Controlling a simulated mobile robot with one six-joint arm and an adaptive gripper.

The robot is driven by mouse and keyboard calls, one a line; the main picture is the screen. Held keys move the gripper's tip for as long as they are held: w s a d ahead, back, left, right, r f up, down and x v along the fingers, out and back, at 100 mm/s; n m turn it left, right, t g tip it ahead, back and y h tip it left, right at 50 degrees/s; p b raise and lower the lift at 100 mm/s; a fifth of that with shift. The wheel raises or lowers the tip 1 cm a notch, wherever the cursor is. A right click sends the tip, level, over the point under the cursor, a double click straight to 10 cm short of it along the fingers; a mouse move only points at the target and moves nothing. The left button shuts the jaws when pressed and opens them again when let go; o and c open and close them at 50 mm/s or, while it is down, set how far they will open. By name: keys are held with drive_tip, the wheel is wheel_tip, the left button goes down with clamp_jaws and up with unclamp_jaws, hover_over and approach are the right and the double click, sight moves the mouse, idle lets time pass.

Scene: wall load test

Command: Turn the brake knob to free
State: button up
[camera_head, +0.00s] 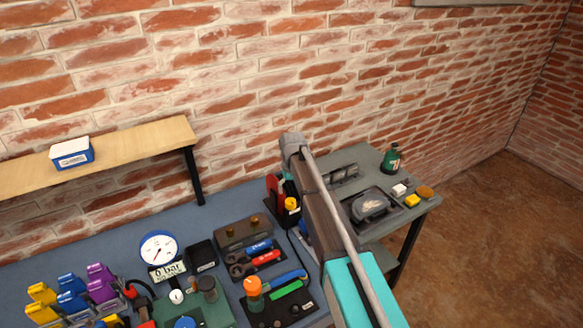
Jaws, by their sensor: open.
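I cannot tell for sure which part is the brake knob. A yellow knob-like part (291,204) sits on the front of a red and black device (274,187) at the back of the bench, just left of my arm. My arm crosses in front of that area and hides part of the device. An orange round knob (252,286) stands on a black plate nearer the front. No marking for free can be read. My gripper is not visible; only my arm links show, rising from the bottom right to a grey joint.
The blue-grey bench (120,231) holds a round dial gauge (158,250), a black box, tools and coloured clips (72,293). A wooden shelf (130,144) with a blue box (72,153) is at left. A side table (345,155) carries a green bottle (391,159).

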sight(291, 201)
wheel_tip(291, 201, up, 7)
drive_tip(key=p, duration=0.6)
idle(0.5)
drive_tip(key=s+d+f+m+b, duration=0.2)
drive_tip(key=s+d, duration=1)
drive_tip(key=s, duration=0.1)
drive_tip(key=s+d+f+m+b, duration=0.2)
drive_tip(key=s+d, duration=1)
drive_tip(key=shift+s+f+m, duration=0.3)
drive_tip(key=shift+s+m, duration=0.1)
drive_tip(key=shift+a, duration=0.1)
